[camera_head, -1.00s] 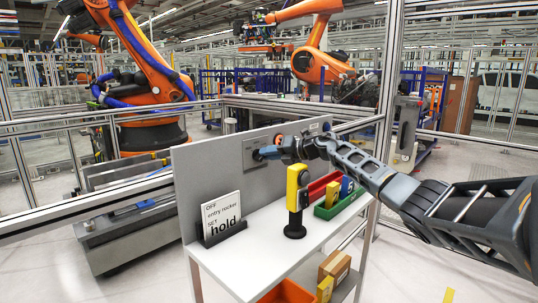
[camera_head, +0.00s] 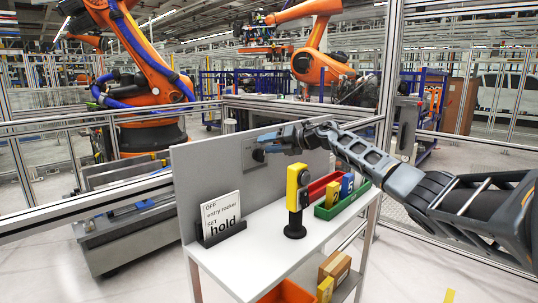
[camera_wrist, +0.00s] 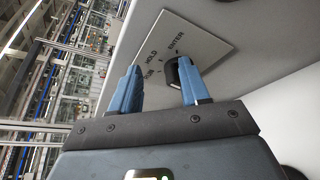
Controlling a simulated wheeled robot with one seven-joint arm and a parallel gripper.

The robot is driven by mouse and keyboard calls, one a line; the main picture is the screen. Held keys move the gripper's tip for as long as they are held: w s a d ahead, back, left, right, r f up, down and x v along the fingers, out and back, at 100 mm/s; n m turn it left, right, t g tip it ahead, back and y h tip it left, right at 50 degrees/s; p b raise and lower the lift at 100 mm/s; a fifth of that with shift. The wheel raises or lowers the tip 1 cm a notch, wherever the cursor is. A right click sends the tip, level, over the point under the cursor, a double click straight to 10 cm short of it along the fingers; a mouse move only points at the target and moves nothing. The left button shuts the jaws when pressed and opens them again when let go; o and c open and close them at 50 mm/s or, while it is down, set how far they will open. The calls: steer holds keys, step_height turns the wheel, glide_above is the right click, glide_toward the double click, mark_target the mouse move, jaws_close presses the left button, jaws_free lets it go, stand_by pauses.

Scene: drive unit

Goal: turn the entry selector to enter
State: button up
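The entry selector is a dark knob (camera_wrist: 172,72) on a grey plate (camera_wrist: 185,42) with lettering that includes HOLD and ENTER. Which mark the knob points at is not clear. In the head view the knob (camera_head: 259,155) sits on the upright grey panel. My gripper (camera_wrist: 158,78) is open, its two blue fingers well apart. The right finger lies close beside the knob and partly covers it; whether they touch I cannot tell. The left finger is clear of it. In the head view my gripper (camera_head: 277,142) is at the panel, just right of the knob.
A sign (camera_head: 222,217) reading "OFF entry rocker SET hold" stands on the white table (camera_head: 245,262). A yellow and black post (camera_head: 296,195) stands below my gripper. A green bin (camera_head: 340,203) and a red bin (camera_head: 322,186) are to its right.

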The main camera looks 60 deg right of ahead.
steer(key=s+d+r+b, duration=0.2)
steer(key=s+d+r, duration=0.3)
steer(key=s+r, duration=0.3)
steer(key=shift+s, duration=1.2)
steer(key=shift+b, duration=0.3)
